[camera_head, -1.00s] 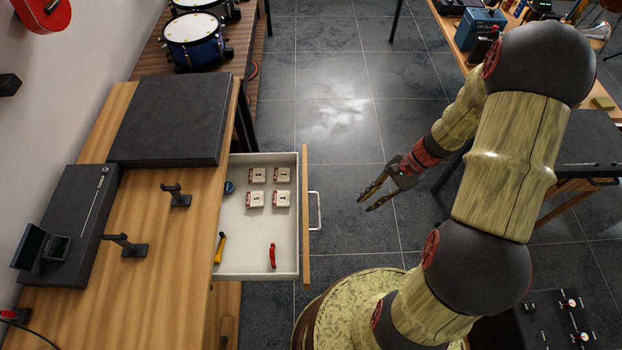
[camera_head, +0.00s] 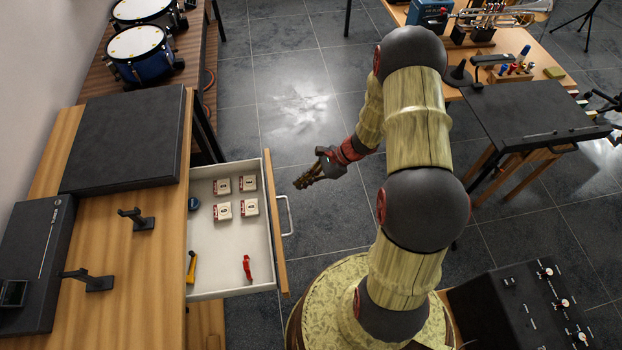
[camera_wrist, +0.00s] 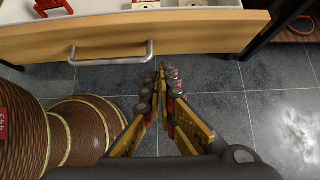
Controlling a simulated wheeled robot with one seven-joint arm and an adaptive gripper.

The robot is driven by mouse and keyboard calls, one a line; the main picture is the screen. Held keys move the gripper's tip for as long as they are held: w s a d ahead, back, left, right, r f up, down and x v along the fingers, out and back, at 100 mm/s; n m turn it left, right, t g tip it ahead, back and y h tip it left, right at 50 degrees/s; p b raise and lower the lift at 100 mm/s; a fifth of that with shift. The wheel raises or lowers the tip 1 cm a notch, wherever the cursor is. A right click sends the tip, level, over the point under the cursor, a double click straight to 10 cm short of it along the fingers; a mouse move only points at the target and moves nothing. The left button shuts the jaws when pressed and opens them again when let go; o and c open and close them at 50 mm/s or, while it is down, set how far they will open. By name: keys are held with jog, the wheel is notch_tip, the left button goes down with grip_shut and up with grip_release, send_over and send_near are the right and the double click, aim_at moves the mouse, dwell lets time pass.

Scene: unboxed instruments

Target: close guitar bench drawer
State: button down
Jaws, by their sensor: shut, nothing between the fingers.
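The guitar bench drawer (camera_head: 232,272) is pulled out from the right side of the wooden bench (camera_head: 120,260). Its wooden front has a metal bar handle (camera_head: 285,216) on the outside. Inside lie several small white boxes, a red tool, a yellow-handled tool and a dark blue round item. My gripper (camera_head: 301,183) is shut and empty, to the right of the drawer front and apart from it. In the wrist view, my gripper (camera_wrist: 160,72) points toward the drawer front (camera_wrist: 200,34), with the handle (camera_wrist: 112,56) ahead and to the left.
Black stands and dark cases sit on the bench top. Drums (camera_head: 139,50) stand behind it. A workbench with a trumpet (camera_head: 503,14) and a dark table (camera_head: 530,115) are at right. An effects pedalboard (camera_head: 525,310) is lower right. Tiled floor is clear beyond the drawer.

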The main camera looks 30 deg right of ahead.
jog(key=shift+w+a+f+b, duration=0.25)
jog(key=shift+w+a, duration=0.05)
jog(key=shift+a, duration=0.6)
jog(key=shift+w+a+f+b, duration=0.25)
jog(key=shift+a+f+b, duration=0.05)
jog(key=shift+a, duration=0.6)
jog(key=shift+w+a+f+b, duration=0.25)
jog(key=shift+w+a, duration=0.05)
jog(key=shift+a, duration=0.6)
jog(key=b, duration=0.2)
send_over(204, 209)
jog(key=shift+s, duration=0.1)
